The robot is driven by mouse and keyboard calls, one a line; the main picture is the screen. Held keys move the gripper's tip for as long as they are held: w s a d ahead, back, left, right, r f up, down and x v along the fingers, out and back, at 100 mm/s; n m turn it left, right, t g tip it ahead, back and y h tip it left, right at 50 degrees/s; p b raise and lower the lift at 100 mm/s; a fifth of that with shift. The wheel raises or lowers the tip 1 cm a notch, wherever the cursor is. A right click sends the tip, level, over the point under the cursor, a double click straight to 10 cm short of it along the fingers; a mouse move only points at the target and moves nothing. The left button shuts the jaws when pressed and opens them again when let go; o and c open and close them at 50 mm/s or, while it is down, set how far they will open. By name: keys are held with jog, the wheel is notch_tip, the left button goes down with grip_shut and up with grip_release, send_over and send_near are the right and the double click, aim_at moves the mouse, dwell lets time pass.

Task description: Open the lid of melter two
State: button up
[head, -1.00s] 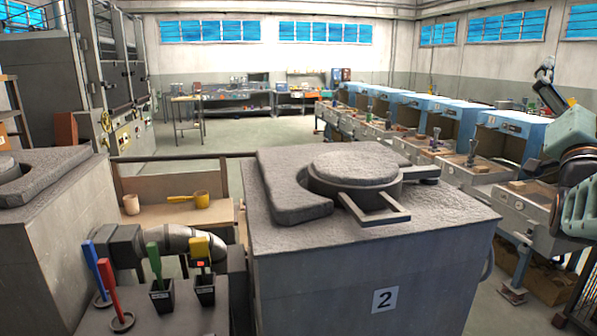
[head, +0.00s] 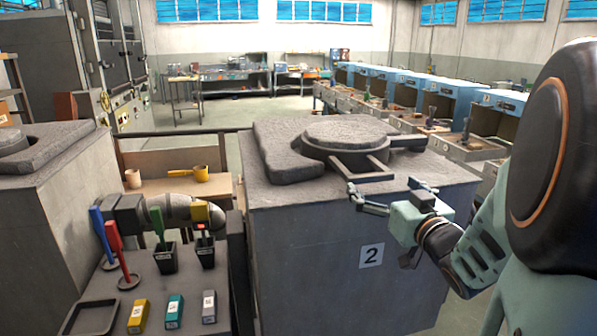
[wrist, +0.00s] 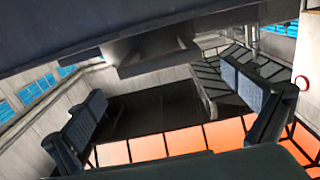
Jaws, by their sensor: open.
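Melter two (head: 300,260) is the grey block with a "2" plate on its front, in the middle of the head view. Its round grey lid (head: 345,132) lies flat on top, with a bar-framed handle (head: 362,174) sticking out over the front edge. My gripper (head: 388,190) is open and empty in front of the melter's top edge, close to the handle and just below it in the picture. I cannot tell whether it touches. In the wrist view, both fingers stand wide apart with nothing held; a dark overhanging shape above them is unclear.
A second melter (head: 50,180) stands at the left. A tool table (head: 105,262) in front holds colored-handled tools, black cups, a tray (head: 90,318) and small labelled bars. Blue-hooded stations (head: 490,118) line the right.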

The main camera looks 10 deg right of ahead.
aim_at(373, 176)
jog(key=w, duration=0.5)
jog(key=shift+w+a, duration=0.1)
jog(key=shift+w, duration=0.25)
jog(key=shift+c, duration=0.3)
jog(key=c, duration=1.5)
